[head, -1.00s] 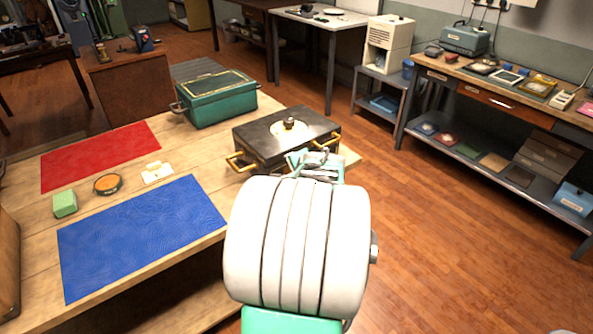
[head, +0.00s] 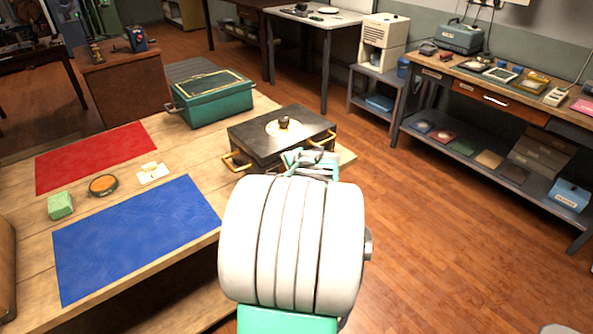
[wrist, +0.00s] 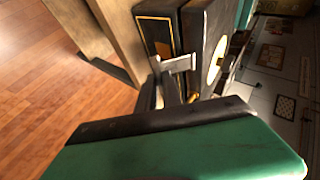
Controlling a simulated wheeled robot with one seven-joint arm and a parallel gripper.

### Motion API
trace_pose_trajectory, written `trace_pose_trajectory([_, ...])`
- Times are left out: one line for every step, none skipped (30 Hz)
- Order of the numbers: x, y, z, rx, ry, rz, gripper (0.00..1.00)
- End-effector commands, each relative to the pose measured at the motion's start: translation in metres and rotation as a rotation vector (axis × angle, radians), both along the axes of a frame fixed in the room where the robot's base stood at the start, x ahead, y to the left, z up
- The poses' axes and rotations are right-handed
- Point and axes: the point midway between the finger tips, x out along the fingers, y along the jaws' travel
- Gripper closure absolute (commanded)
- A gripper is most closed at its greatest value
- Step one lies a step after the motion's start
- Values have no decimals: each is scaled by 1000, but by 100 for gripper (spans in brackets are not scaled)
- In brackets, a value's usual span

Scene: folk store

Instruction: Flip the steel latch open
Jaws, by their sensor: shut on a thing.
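A black case (head: 262,148) with brass handles and a round pale plate with a dark knob on its lid stands at the right end of the wooden table. In the wrist view its dark side with a gold line (wrist: 158,32) is close ahead. The steel latch (wrist: 178,64) shows there as a grey, T-shaped piece beside the case. My gripper (wrist: 168,88) is shut on the latch; its fingers partly hide it. In the head view my gripper (head: 312,165) is at the case's near right side, and my arm hides the contact.
A green metal box (head: 212,102) stands behind the case. Red (head: 95,157) and blue (head: 135,238) mats, a green block (head: 60,205) and a round orange-topped tin (head: 103,185) lie to the left. The floor on the right is clear.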

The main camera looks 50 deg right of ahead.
Motion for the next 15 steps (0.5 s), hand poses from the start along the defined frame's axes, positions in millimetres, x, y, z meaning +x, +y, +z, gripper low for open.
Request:
trace_pose_trajectory([1,0,2,-3,-3,1,100])
trace_pose_trajectory([1,0,2,-3,-3,2,100])
trace_pose_trajectory([1,0,2,-3,-3,2,100])
trace_pose_trajectory([1,0,2,-3,-3,2,100])
trace_pose_trajectory([1,0,2,-3,-3,2,100])
trace_pose_trajectory([1,0,2,-3,-3,2,100])
trace_pose_trajectory([1,0,2,-3,-3,2,100])
trace_pose_trajectory([1,0,2,-2,-3,1,88])
trace_pose_trajectory([1,0,1,-2,-3,1,85])
trace_pose_trajectory([1,0,1,-2,-3,1,82])
trace_pose_trajectory([1,0,1,-2,-2,1,80])
trace_pose_trajectory([1,0,1,-2,-2,1,77])
trace_pose_trajectory([1,0,1,-2,-2,1,74])
trace_pose_trajectory([0,0,1,-1,-2,1,72])
trace_pose_trajectory([0,0,1,-1,-2,1,69])
